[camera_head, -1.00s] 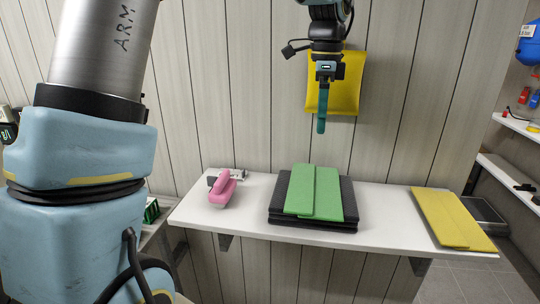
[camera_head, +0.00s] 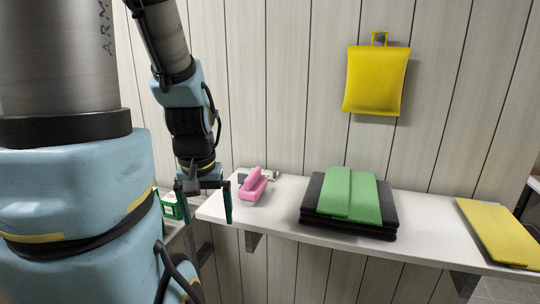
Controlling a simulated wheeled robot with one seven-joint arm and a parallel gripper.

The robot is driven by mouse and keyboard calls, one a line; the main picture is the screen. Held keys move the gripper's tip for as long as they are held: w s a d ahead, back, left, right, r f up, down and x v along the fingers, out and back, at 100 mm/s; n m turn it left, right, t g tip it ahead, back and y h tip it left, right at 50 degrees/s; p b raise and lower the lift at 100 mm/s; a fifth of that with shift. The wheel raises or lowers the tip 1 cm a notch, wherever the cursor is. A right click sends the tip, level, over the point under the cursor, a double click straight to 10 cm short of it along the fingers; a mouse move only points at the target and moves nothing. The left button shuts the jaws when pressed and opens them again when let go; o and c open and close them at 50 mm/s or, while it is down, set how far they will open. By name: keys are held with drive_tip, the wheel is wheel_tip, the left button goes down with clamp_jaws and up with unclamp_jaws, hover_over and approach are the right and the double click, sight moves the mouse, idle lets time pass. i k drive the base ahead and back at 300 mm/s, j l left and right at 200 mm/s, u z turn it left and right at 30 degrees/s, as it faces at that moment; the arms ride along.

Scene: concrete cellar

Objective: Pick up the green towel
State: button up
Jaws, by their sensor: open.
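The green towel (camera_head: 350,192) is folded flat on top of a stack of dark grey folded cloths (camera_head: 389,214), on the white wall shelf (camera_head: 285,219). My gripper (camera_head: 204,220) hangs at the left end of the shelf, fingers pointing down and spread apart. It is empty and well to the left of the green towel, with the pink object between them.
A pink object (camera_head: 254,184) lies on the shelf near its left end, with a small grey and white item behind it. A yellow folded cloth (camera_head: 499,231) lies at the right end. A yellow cloth (camera_head: 376,82) hangs on the wall above. The shelf is bare between the stack and the yellow folded cloth.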

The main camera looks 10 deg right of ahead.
sight(346, 194)
drive_tip(key=l+u, duration=0.15)
drive_tip(key=u, duration=0.85)
drive_tip(key=k+l+u, duration=0.25)
drive_tip(key=u, duration=0.15)
drive_tip(key=k+l+u, duration=0.1)
drive_tip(key=k+u, duration=0.7)
drive_tip(key=k, duration=0.55)
drive_tip(key=k+j+u, duration=0.1)
drive_tip(key=k, duration=0.5)
